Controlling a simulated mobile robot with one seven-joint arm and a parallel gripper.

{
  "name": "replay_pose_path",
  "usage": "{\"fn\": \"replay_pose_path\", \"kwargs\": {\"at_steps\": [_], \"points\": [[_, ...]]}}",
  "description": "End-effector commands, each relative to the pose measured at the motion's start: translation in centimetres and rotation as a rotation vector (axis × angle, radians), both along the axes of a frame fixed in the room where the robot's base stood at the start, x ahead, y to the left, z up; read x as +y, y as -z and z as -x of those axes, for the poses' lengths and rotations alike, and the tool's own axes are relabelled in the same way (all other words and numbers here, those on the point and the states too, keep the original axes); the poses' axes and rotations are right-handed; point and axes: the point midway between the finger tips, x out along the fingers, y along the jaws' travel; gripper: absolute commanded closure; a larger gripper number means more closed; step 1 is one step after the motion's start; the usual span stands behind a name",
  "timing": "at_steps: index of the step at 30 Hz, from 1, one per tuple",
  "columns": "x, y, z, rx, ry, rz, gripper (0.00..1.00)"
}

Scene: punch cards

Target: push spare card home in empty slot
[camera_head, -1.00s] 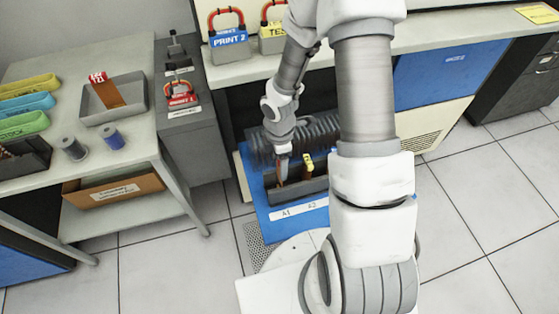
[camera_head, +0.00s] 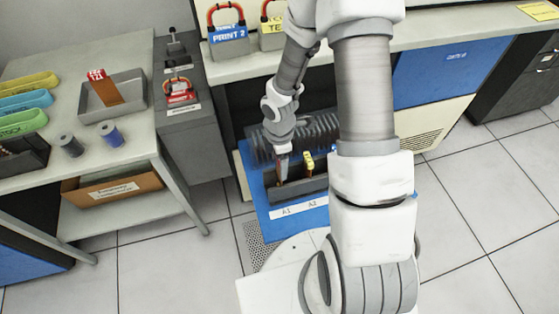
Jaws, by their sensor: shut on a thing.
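My gripper (camera_head: 281,166) points down into the left end of a dark grey slot holder (camera_head: 302,188) on a blue panel labelled A1 and A2. It is shut on a thin brownish card (camera_head: 279,181), of which only a small strip shows at the fingertips. The card's lower edge is hidden by the holder's front wall, so I cannot tell how deep it sits. A card with a yellow tab (camera_head: 308,161) stands in the holder just right of my gripper. My arm hides the holder's right part.
On the left table, a grey tray (camera_head: 112,106) holds an orange-brown card with a red tag (camera_head: 99,78). Two spools (camera_head: 109,133) stand near the table's edge. Padlocks hang on stands at the back.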

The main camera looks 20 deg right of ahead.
Motion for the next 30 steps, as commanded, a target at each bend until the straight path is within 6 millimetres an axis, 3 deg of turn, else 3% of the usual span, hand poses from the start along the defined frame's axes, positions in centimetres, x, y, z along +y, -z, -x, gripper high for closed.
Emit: {"fn": "replay_pose_path", "kwargs": {"at_steps": [30], "points": [[0.0, 2.2, 0.0, 0.0, 0.0, 0.0, 0.76]]}}
